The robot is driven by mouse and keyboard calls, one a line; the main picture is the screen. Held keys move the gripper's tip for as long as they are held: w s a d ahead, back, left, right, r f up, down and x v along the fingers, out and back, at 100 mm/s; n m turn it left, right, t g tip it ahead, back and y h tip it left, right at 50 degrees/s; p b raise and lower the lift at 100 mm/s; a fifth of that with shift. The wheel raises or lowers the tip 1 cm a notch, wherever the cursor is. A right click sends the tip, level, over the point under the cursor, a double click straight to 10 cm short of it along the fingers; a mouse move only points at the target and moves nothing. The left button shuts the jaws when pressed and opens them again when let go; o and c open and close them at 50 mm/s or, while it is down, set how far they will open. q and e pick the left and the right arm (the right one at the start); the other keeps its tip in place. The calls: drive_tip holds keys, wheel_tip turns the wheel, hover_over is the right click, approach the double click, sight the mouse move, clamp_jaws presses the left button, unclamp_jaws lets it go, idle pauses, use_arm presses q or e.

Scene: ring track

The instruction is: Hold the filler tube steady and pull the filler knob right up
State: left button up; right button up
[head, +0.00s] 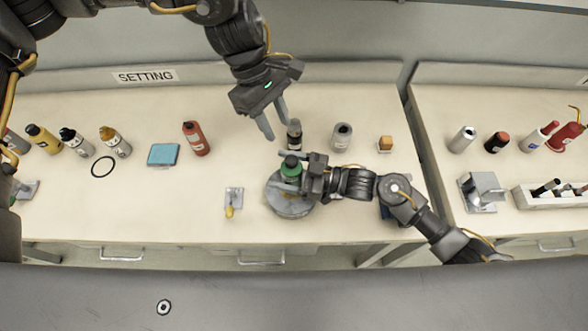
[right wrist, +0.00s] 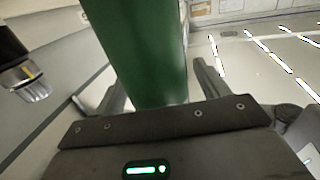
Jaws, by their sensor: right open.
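The green filler tube (head: 291,170) stands upright on a round grey base (head: 290,207) on the bench. A dark top, which looks like the filler knob (head: 291,160), caps it. My right gripper (head: 294,168) comes in from the right, with its jaws open around the tube. In the right wrist view the green tube (right wrist: 140,50) stands between the two fingers, with a gap to the right-hand finger; contact on the other side is unclear. My left gripper (head: 274,124) is open and empty, above and behind the tube, pointing down.
A dark bottle (head: 294,136) and a grey bottle (head: 342,137) stand close behind the tube. A small fixture with a yellow handle (head: 229,212) is to the left. Bare bench lies at the front left.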

sight(299, 167)
drive_tip(key=shift+c, duration=0.4)
use_arm(q)
drive_tip(key=shift+o, duration=0.3)
use_arm(e)
drive_tip(key=c, duration=1.1)
use_arm(q)
drive_tip(key=shift+o, duration=1.3)
drive_tip(key=shift+f, duration=0.1)
use_arm(e)
drive_tip(key=shift+d, duration=0.1)
use_arm(q)
drive_tip(key=f+g+h, duration=0.1)
drive_tip(key=h, duration=0.1)
drive_tip(key=s+d+f+n+g+h, duration=0.1)
drive_tip(key=f+h, duration=0.1)
drive_tip(key=f+g+h, duration=0.1)
drive_tip(key=h, duration=0.2)
drive_tip(key=shift+s+d+f+n+g, duration=0.2)
drive_tip(key=shift+d+f+n+g, duration=0.05)
drive_tip(key=shift+d+n+g, duration=0.15)
drive_tip(key=w+a+f+n+t+h, duration=0.1)
drive_tip(key=a+f+n+t+h, duration=0.15)
drive_tip(key=a+f+h, duration=0.45)
drive_tip(key=shift+n, duration=0.25)
drive_tip(key=x, duration=0.3)
drive_tip(key=r+x, duration=0.1)
drive_tip(key=x, duration=0.6)
drive_tip(key=shift+s+d+r, duration=0.2)
drive_tip(key=shift+d+r, duration=0.1)
